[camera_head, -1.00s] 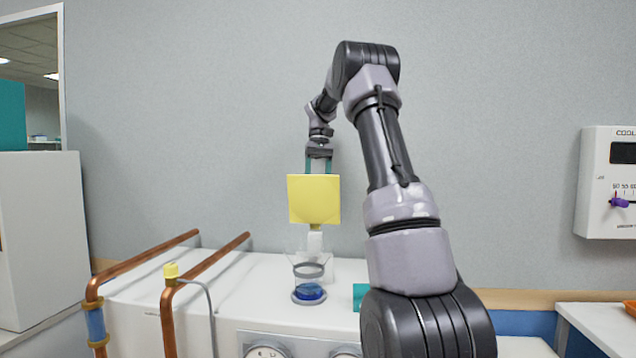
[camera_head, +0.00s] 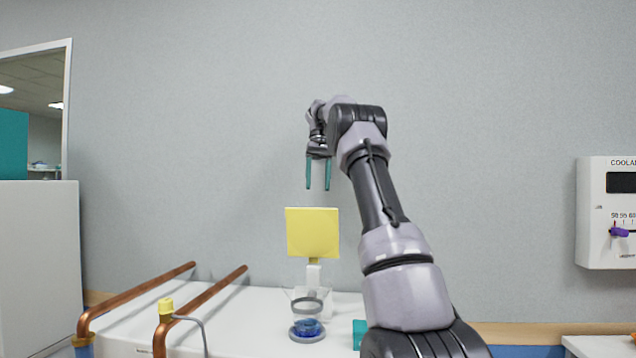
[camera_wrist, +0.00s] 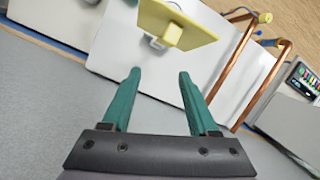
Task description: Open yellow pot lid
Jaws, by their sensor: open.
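Copper pipes (camera_head: 140,297) run along the left of the white machine top (camera_head: 250,305). A yellow-capped thin pipe (camera_head: 166,305) stands there too. A coolant panel (camera_head: 607,210) hangs on the right wall. The air around my gripper is clear.

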